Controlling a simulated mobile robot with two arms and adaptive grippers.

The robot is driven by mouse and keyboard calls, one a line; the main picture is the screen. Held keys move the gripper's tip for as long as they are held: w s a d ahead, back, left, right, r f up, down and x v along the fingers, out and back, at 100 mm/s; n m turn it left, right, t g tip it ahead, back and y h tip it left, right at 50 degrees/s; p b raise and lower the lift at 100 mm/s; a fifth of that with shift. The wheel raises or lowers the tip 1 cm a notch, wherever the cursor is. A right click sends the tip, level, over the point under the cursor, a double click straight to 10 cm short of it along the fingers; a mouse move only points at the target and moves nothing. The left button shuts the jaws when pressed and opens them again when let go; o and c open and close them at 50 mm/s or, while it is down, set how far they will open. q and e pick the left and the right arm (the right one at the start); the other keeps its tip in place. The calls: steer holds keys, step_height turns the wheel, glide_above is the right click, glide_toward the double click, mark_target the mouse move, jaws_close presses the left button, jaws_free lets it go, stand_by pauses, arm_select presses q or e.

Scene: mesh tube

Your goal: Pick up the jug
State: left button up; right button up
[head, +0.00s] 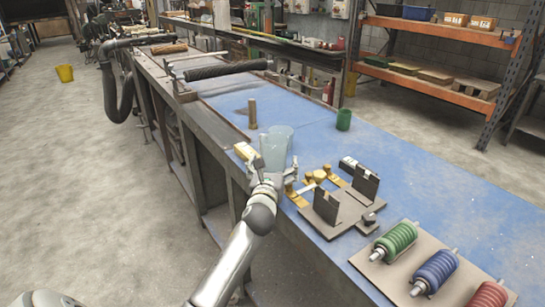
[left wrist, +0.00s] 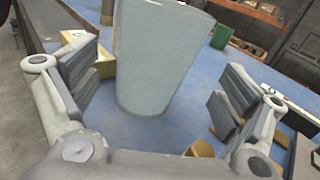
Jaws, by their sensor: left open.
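The jug (head: 276,145) is a pale blue-grey vessel, wider at the top, standing upright on the blue bench top. My left gripper (head: 272,172) is open at the near side of the jug. In the left wrist view, the open fingers (left wrist: 155,85) are on either side of the jug's lower part, with gaps to both. I cannot tell how deep the jug is between them. My right gripper is not in view.
A yellow box (head: 244,151) stands close left of the jug. Brass pieces and a dark fixture (head: 340,207) lie to the right. A green cup (head: 343,120) and a brass post (head: 252,113) stand farther back. Coloured coils (head: 434,271) sit on a board at the front right.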

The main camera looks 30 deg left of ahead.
arm_select(q)
steer(key=shift+a+f+x, duration=0.1)
steer(key=shift+f+x, duration=0.1)
steer(key=shift+x, duration=0.95)
steer(key=shift+a+f+x, duration=0.15)
steer(key=shift+f+x, duration=0.05)
steer(key=shift+x, duration=0.95)
steer(key=shift+s+r, duration=0.1)
steer(key=c, duration=1.3)
